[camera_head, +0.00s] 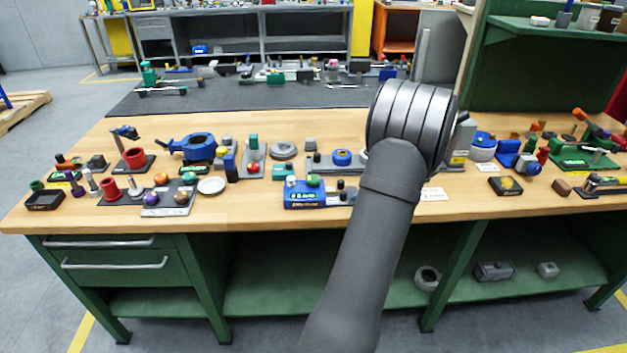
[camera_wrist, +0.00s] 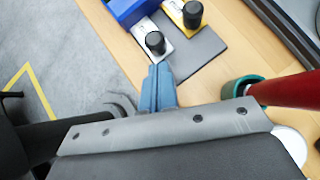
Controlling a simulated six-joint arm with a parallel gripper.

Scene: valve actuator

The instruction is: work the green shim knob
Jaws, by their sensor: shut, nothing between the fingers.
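In the head view, a round green knob (camera_head: 313,180) sits on top of a blue box (camera_head: 304,197) near the table's front edge. A smaller dark green knob (camera_head: 37,185) shows at the far left, on a black tray-like base. I cannot tell from lettering which is the shim knob. My gripper (camera_wrist: 158,72) shows in the wrist view, its bluish fingers shut and empty. The fingertips are close to a black knob (camera_wrist: 155,42) on a white base; whether they touch is unclear. A corner of the blue box (camera_wrist: 132,10) shows beyond. My arm hides the gripper in the head view.
In the wrist view, another black knob (camera_wrist: 192,13) stands on a yellow base on a grey plate (camera_wrist: 200,50). A teal ring (camera_wrist: 240,86) with a red cylinder (camera_wrist: 290,90) is at right. Many fixtures crowd the wooden table (camera_head: 250,208); its front strip is mostly clear.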

